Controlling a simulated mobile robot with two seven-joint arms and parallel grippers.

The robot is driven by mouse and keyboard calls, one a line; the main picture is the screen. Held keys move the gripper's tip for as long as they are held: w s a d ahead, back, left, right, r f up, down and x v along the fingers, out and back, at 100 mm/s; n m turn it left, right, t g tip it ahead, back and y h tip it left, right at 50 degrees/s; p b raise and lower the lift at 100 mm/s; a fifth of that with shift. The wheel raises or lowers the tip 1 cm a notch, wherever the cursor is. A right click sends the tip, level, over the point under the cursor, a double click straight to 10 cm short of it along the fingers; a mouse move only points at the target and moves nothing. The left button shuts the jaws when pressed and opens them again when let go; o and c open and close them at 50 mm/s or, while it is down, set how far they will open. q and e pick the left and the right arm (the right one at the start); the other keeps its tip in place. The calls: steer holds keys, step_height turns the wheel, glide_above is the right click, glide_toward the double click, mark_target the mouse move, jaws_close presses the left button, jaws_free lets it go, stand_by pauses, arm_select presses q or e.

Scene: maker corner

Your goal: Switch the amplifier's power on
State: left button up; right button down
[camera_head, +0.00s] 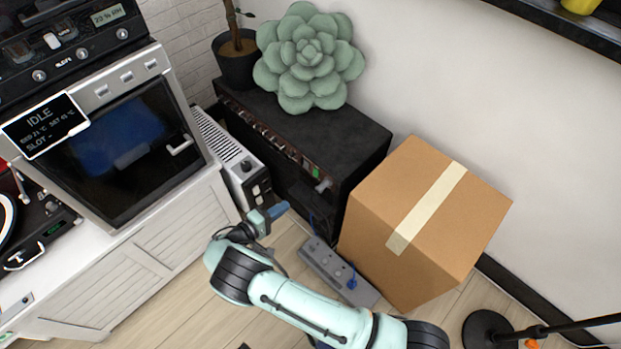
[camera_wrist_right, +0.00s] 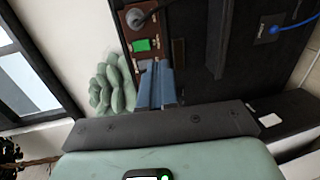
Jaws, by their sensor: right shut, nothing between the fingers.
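The amplifier (camera_head: 340,140) is a black box against the wall, with a brown strip of knobs along its upper front edge. A small green rectangle (camera_head: 316,173) shows near the right end of that strip. In the right wrist view the green rectangle (camera_wrist_right: 142,45) looks bright, beside a knob or plug; I cannot tell whether it is a lit switch. My right gripper (camera_head: 280,209) has blue fingers, shut and empty, in front of the amplifier and below the strip. In the wrist view its fingertips (camera_wrist_right: 159,68) appear just below the green rectangle; contact cannot be told. My left gripper is out of view.
A cardboard box (camera_head: 430,210) stands close to the amplifier's right. A green succulent-shaped cushion (camera_head: 308,58) sits on top. A white heater-like unit (camera_head: 228,155) stands left, beside the oven cabinet (camera_head: 130,150). A grey power strip (camera_head: 328,262) lies on the floor in front.

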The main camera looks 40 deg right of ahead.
mark_target(315, 175)
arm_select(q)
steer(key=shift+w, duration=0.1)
arm_select(e)
steer(key=shift+w+a+r+t+h, duration=0.15)
steer(key=shift+w+a+r, duration=0.15)
steer(key=shift+r, duration=0.2)
steer(key=shift+w+a+r+t+h, duration=0.15)
steer(key=shift+w+a+r, duration=0.1)
steer(key=shift+r, duration=0.25)
steer(key=d, duration=0.4)
steer(key=d+f+b, duration=0.1)
steer(key=d, duration=0.3)
steer(key=w+d+b, duration=0.1)
steer(key=d, duration=0.3)
steer(key=shift+d+f, duration=0.3)
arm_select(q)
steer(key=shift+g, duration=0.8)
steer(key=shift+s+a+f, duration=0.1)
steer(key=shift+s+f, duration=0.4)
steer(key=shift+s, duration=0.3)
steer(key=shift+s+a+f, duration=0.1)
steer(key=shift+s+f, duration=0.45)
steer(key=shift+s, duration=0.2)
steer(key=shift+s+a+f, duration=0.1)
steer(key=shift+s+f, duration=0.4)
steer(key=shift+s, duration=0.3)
arm_select(e)
steer(key=shift+w+d, duration=0.1)
steer(key=shift+d, duration=0.55)
